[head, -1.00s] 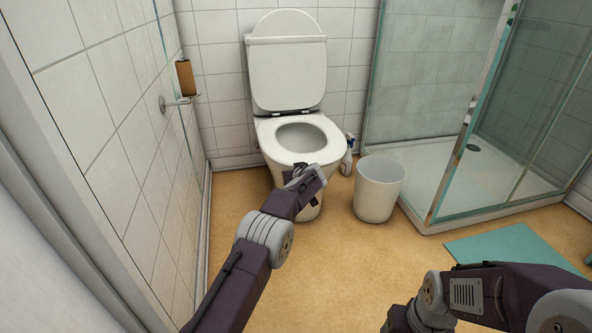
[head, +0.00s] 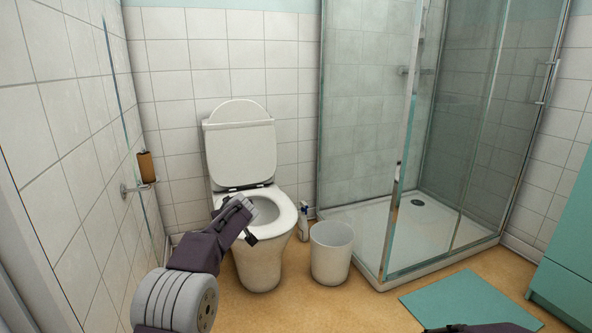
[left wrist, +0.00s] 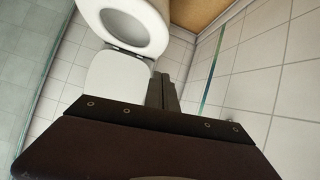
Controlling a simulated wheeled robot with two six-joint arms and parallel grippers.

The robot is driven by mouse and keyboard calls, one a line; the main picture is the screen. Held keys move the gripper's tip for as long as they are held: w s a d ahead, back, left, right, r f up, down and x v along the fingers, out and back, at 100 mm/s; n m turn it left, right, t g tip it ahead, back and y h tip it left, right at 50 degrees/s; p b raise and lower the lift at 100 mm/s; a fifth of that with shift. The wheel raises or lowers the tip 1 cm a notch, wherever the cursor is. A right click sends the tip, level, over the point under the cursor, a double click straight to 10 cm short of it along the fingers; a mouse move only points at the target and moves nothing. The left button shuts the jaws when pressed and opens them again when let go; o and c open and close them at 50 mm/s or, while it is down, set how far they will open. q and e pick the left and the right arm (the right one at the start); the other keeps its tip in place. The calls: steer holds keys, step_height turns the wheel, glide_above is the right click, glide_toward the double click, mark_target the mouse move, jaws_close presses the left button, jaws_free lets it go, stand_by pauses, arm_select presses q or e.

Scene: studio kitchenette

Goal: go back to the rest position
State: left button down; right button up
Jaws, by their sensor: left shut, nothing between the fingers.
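My left gripper (head: 240,213) is shut and empty. In the head view it appears in front of the toilet (head: 262,262), covering part of the bowl's left side; I cannot tell the gap between them. In the left wrist view its dark fingers (left wrist: 163,91) are together, and the white toilet (left wrist: 126,20) shows beyond them with its lid (left wrist: 116,77) up and the open seat visible.
A white bin (head: 331,255) and a spray bottle (head: 303,222) stand right of the toilet. A glass shower (head: 440,140) is farther right. A teal mat (head: 470,300) lies on the floor. A teal cabinet (head: 568,250) stands at right.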

arm_select(q)
steer(key=s+r+m+g+h+p, duration=0.15)
steer(key=s+g+p, duration=0.55)
steer(key=s, duration=1.5)
steer(key=s+d+f+m+g+h+p, duration=0.15)
steer(key=s+f, duration=0.35)
steer(key=s, duration=0.6)
steer(key=s+d+f+m+g+h+p, duration=0.1)
steer(key=s+d+f+m+h, duration=0.1)
steer(key=s+f, duration=0.65)
step_height(320, 180, up, 41)
steer(key=s+m+p, duration=0.1)
steer(key=p, duration=3.7)
steer(key=shift+s, duration=0.2)
arm_select(e)
step_height(320, 180, up, 50)
